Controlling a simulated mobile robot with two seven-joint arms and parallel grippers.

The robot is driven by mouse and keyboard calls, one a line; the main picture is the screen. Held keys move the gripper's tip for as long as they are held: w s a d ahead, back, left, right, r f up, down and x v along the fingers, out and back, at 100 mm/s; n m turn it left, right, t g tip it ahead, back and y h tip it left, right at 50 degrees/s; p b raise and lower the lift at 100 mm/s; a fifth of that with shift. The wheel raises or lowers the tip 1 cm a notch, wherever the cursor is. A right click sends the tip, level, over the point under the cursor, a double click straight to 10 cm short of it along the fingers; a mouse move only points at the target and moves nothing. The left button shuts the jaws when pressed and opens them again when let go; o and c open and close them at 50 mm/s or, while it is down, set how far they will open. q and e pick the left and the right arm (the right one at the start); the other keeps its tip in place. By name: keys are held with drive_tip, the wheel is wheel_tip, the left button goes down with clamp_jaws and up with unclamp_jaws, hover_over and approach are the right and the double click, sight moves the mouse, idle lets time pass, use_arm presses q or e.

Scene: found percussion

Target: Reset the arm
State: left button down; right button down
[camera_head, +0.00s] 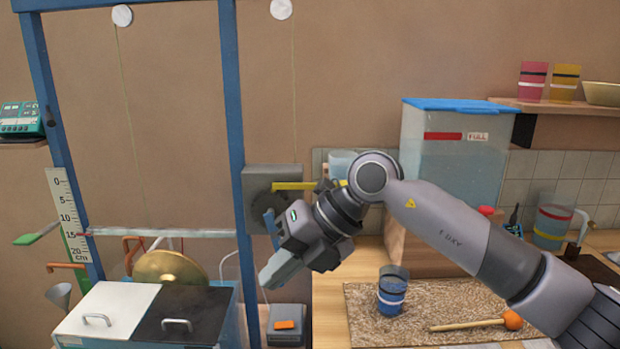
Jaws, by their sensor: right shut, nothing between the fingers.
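My right arm comes in from the lower right and bends at a raised elbow. My right gripper (280,268) points down and to the left, beside the blue frame (236,130). Its fingers are closed together with nothing between them. It hangs in the air in front of the grey wall box (256,180) and hides part of it. My left gripper does not show.
A blue-banded cup (392,290) and an orange-headed mallet (485,323) are on a speckled mat (365,322). A blue-lidded tank (455,150) stands behind my arm. A brass disc (168,267) sits behind a box with white and black lids (108,310).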

drive_tip(key=s+a+f+m+g+y, duration=0.1)
drive_tip(key=s+a+m+g+y, duration=0.2)
drive_tip(key=s+y, duration=0.5)
drive_tip(key=w+d+f+m+t+h, duration=0.2)
drive_tip(key=d+f+m+t+h, duration=0.2)
drive_tip(key=d+f+m+t, duration=0.75)
drive_tip(key=w+d+f+m+t+h, duration=0.3)
drive_tip(key=d+f+m+t, duration=0.45)
drive_tip(key=m, duration=0.85)
drive_tip(key=s+d+f+m+g+h, duration=0.3)
drive_tip(key=s+d+f, duration=0.1)
drive_tip(key=s+f, duration=0.4)
drive_tip(key=s+d+f+m+g+h, duration=0.2)
drive_tip(key=s+d+f+m+h, duration=0.1)
drive_tip(key=s+f, duration=0.6)
drive_tip(key=shift+d+m+g+h, duration=0.4)
drive_tip(key=shift+d+h, duration=0.2)
drive_tip(key=shift+d, duration=0.35)
